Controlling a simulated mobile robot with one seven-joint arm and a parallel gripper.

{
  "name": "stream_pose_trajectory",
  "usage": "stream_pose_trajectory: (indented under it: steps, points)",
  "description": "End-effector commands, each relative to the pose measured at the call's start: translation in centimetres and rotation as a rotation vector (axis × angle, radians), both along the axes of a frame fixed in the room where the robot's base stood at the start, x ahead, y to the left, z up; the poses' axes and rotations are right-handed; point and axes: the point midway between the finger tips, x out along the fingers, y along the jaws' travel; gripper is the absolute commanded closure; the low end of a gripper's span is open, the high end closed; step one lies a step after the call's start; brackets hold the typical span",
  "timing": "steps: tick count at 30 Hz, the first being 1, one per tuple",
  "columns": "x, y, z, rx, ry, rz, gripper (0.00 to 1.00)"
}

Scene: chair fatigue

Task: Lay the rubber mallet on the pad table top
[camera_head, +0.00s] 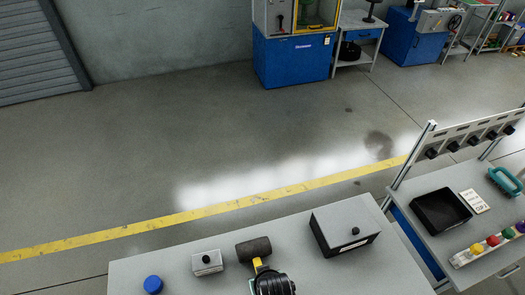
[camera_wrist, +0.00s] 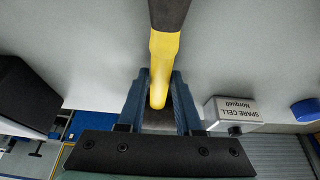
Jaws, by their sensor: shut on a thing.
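The rubber mallet has a dark cylindrical head (camera_head: 253,249) and a yellow handle (camera_head: 260,265), seen over the grey table top (camera_head: 375,272) at the bottom of the head view. In the wrist view the yellow handle (camera_wrist: 163,60) runs between my two blue fingers, with a dark part of the mallet at the top edge. My gripper (camera_wrist: 160,82) is shut on the handle. In the head view my dark wrist hides the rest of the handle. Whether the mallet touches the table top I cannot tell.
A small grey box marked "SPARE CELL" (camera_head: 207,263) and a blue round cap (camera_head: 153,285) stand left of the mallet. A larger grey box with a black knob (camera_head: 345,222) stands to its right. A side bench at right holds a black tray (camera_head: 441,210).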

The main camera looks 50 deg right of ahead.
Motion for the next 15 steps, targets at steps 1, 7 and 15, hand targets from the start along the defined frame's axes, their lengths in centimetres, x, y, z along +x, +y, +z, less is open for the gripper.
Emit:
stream_pose_trajectory:
  steps: [1, 7, 15]
  points:
    - [0.17, -0.12, 0.20, -0.003, -0.005, 0.000, 1.00]
    - [0.16, -0.11, 0.03, -0.003, -0.005, 0.000, 1.00]
    - [0.01, -0.03, -0.04, -0.001, -0.001, 0.000, 0.36]
